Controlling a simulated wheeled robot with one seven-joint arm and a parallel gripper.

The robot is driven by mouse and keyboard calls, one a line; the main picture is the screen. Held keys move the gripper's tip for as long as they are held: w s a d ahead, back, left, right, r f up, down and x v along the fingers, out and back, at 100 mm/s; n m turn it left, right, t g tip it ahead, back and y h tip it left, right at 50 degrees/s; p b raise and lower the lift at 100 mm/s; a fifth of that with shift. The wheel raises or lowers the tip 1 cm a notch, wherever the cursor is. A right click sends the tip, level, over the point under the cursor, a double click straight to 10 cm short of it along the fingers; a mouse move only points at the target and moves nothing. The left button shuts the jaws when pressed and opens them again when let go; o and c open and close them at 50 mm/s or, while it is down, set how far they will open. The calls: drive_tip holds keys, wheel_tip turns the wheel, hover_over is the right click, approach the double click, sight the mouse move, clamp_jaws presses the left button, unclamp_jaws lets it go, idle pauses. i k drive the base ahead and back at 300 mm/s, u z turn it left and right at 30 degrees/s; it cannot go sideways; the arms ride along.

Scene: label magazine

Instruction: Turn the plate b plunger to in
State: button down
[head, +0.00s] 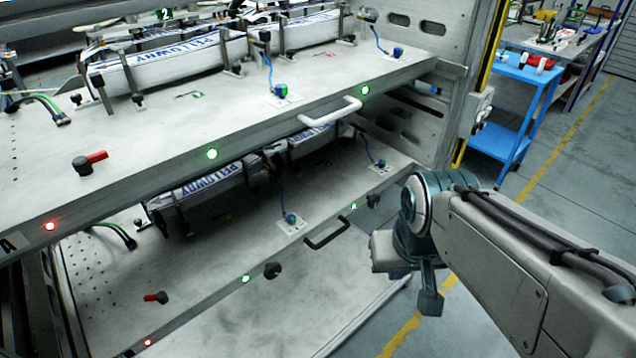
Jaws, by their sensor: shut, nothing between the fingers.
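Two pull-out plates stand one above the other. The upper plate (185,120) has a letter A at the left end of its front edge. The lower plate (215,250) sits below it; no letter B is readable. On the lower plate's front edge are two black knobs that look like plungers, one near the middle (272,270) and one to the right (373,201). I cannot tell whether they are in or out. My gripper (430,302) hangs to the right of the lower plate, apart from both knobs. It is shut and empty, its fingertips small in view.
A white handle (332,112) projects from the upper plate and a black handle (327,232) from the lower one. Red-handled levers sit on the upper plate (90,162) and lower plate (156,297). A blue cart (520,68) stands at back right. Open floor lies right.

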sight(162, 296)
drive_tip(key=z, duration=0.1)
drive_tip(key=k, duration=0.8)
drive_tip(key=u, duration=1.35)
drive_tip(key=i, duration=0.5)
drive_tip(key=u, duration=0.05)
